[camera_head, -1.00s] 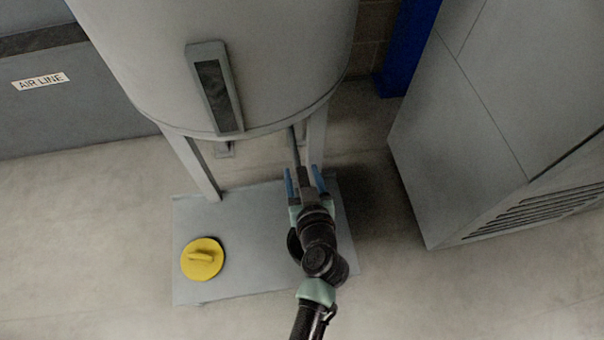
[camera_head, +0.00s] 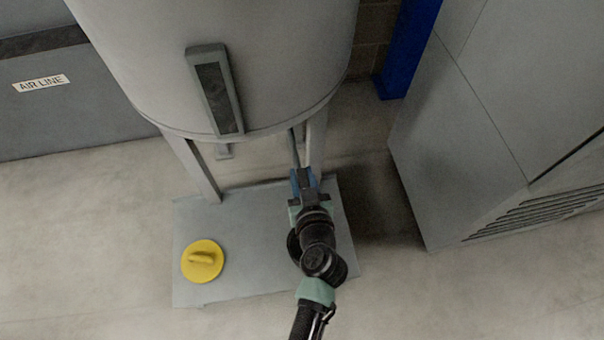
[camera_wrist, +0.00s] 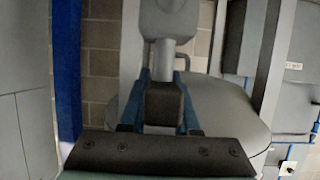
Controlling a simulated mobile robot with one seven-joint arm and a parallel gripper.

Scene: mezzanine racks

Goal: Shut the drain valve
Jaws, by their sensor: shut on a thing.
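The drain valve hangs under the grey tank (camera_head: 285,60). In the wrist view its grey body (camera_wrist: 165,52) stands at top centre, with a dark block-like handle (camera_wrist: 164,108) below it. My gripper (camera_head: 304,178) is under the tank's front right edge, above the base plate. Its blue fingers (camera_wrist: 163,90) are closed against both sides of the dark handle. In the head view my gripper and wrist cover most of the valve; a thin grey pipe (camera_head: 294,148) shows just above. I cannot tell the valve's exact turn.
A yellow round cap (camera_head: 203,260) with a grip lies on the grey base plate (camera_head: 245,230), left of my arm. Tank legs (camera_head: 197,172) stand behind. A grey cabinet (camera_head: 500,110) is at right, a blue post (camera_head: 408,45) behind. Open floor (camera_head: 80,240) lies left.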

